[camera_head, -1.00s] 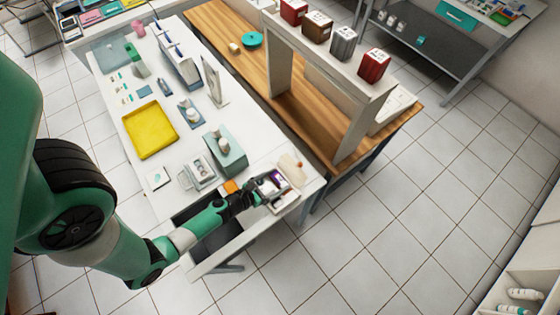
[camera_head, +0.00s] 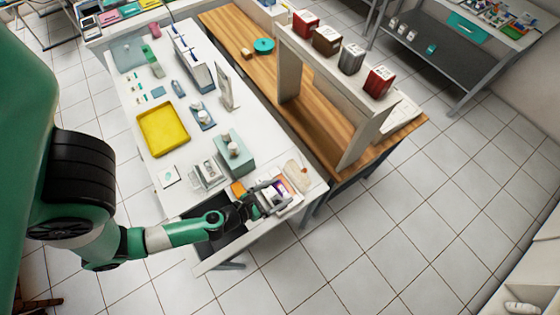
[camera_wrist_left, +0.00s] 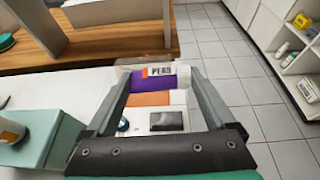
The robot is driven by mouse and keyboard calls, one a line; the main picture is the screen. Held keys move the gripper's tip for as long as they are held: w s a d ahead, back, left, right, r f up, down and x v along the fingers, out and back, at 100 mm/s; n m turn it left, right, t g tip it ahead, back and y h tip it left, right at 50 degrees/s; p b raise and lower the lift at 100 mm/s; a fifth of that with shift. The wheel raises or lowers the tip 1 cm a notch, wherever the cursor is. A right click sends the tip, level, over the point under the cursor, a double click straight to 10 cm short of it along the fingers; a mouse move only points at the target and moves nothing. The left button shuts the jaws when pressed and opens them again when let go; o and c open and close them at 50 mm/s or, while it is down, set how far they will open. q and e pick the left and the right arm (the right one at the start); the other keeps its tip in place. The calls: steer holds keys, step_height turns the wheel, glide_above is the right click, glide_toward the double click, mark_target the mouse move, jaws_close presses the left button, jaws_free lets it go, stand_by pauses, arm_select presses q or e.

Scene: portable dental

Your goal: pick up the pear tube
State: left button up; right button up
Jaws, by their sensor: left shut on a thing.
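The pear tube (camera_wrist_left: 160,82) shows in the left wrist view as a white and purple piece with a small orange patch and dark lettering that I cannot read fully. It lies crosswise between the fingertips of my left gripper (camera_wrist_left: 160,84), which is shut on it. In the head view my left gripper (camera_head: 274,195) is at the near right end of the white bench, and the tube is small and partly hidden by the fingers there. I cannot tell whether the tube is clear of what lies below it. My right gripper is not in view.
The white bench (camera_head: 262,130) holds a yellow tray (camera_head: 163,130), a teal block (camera_head: 233,160) close to my left gripper, and small items. A wooden table (camera_head: 300,117) with a white shelf (camera_head: 358,130) stands behind. Tiled floor is open to the right.

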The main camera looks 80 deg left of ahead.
arm_select(q)
steer(key=s+d+r, duration=0.3)
steer(key=d, duration=0.4)
steer(key=shift+s+d+r, duration=0.2)
